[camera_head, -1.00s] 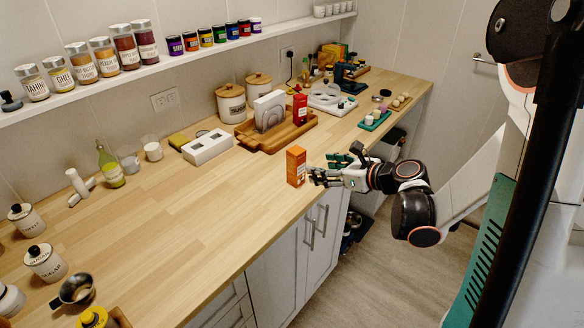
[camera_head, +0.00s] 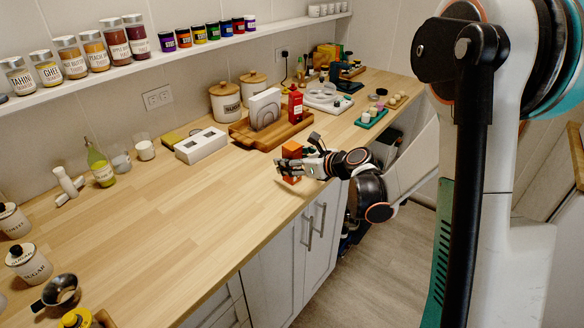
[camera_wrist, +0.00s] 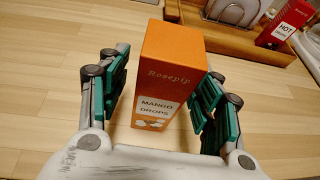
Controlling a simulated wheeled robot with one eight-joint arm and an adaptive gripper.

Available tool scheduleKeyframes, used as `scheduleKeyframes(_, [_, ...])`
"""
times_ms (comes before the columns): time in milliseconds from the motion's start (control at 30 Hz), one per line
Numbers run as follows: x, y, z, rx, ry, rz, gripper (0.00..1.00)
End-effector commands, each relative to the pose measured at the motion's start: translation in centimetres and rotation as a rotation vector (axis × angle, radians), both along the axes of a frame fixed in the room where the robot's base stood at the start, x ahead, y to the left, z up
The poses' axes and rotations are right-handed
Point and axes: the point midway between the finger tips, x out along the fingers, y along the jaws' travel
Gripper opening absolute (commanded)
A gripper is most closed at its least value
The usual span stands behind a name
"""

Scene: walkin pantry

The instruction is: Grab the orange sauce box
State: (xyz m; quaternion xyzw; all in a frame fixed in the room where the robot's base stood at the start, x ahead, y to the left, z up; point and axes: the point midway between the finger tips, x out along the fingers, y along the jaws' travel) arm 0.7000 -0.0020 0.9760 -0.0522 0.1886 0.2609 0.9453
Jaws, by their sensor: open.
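An orange box (camera_wrist: 166,85) stands upright on the wooden counter in the wrist view. In the head view the box (camera_head: 291,150) is near the counter's front edge, partly hidden by my gripper (camera_head: 293,166).
A white box (camera_head: 202,146) is farther left. The counter (camera_head: 190,200) left of my gripper is clear.

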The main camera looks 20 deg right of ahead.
Motion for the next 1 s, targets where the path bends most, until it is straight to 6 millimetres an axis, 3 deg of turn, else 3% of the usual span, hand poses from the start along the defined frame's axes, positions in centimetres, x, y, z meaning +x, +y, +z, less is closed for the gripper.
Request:
scheduleKeyframes(200, [0.1, 0.0, 0.0, 0.000, 0.000, -0.001, 0.57])
scheduleKeyframes(400, [0.1, 0.0, 0.0, 0.000, 0.000, -0.001, 0.12])
scheduleKeyframes(433, [0.1, 0.0, 0.0, 0.000, 0.000, -0.001, 0.08])
scheduleKeyframes(767, [0.0, 0.0, 0.2, 0.000, 0.000, -0.001, 0.07])
scheduleKeyframes(1000, [0.1, 0.0, 2.2, 0.001, -0.001, -0.001, 0.07])
